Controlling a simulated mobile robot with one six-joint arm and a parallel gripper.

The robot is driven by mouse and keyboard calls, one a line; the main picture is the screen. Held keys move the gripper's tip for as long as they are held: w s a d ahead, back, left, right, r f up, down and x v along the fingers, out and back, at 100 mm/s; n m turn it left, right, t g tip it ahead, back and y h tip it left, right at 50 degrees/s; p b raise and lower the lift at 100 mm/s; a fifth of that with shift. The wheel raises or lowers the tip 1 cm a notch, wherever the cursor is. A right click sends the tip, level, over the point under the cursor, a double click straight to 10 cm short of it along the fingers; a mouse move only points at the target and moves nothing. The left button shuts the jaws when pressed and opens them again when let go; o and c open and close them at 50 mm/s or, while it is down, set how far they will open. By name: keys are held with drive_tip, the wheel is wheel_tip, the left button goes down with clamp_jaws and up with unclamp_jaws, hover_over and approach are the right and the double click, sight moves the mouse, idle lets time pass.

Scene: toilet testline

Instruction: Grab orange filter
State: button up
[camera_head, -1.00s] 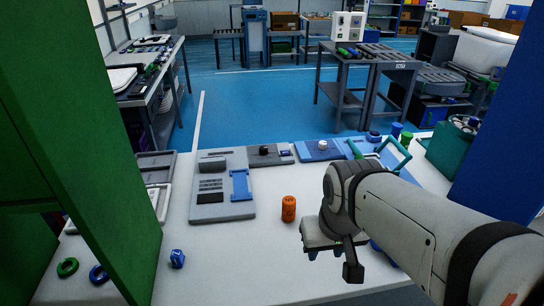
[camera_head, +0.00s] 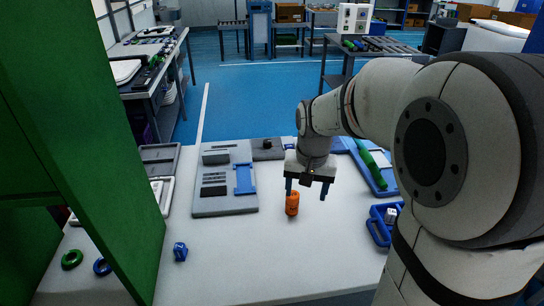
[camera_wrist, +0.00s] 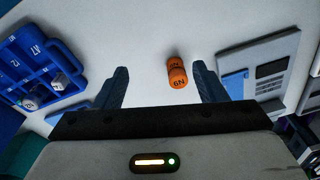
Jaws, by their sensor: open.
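The orange filter (camera_head: 292,203) is a small orange cylinder standing on the white table. My gripper (camera_head: 307,190) is open, its two blue fingers pointing down above the table near the filter. In the head view, the left finger is just over the filter's top and the right finger is off to its right. In the wrist view, the orange filter (camera_wrist: 177,73) lies beyond the fingertips, between their lines and nearer the right finger. The open gripper also shows there (camera_wrist: 160,75), with nothing between its fingers.
A grey panel with a blue part (camera_head: 225,200) lies left of the filter. A blue tray with a green item (camera_head: 377,180) and a blue carrier (camera_head: 374,229) stand right. The table's front middle is clear.

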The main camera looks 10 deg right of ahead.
sight(292, 201)
drive_tip(key=w+f+m, duration=0.1)
drive_tip(key=w+f, duration=0.2)
drive_tip(key=w, duration=0.1)
drive_tip(key=w+f+m, duration=0.1)
drive_tip(key=w+f, duration=0.2)
drive_tip(key=w, duration=0.1)
drive_tip(key=w+f+m+g, duration=0.1)
drive_tip(key=w+f, duration=0.2)
drive_tip(key=w, duration=0.2)
drive_tip(key=shift+a+f, duration=0.1)
drive_tip(key=shift+f, duration=0.25)
drive_tip(key=shift+w+f, duration=0.1)
drive_tip(key=shift+f, duration=0.25)
wheel_tip(292, 201, down, 7)
drive_tip(key=shift+f+p, duration=0.2)
drive_tip(key=shift+p, duration=0.35)
drive_tip(key=shift+s, duration=0.2)
drive_tip(key=shift+c, duration=0.6)
drive_tip(key=c, duration=1)
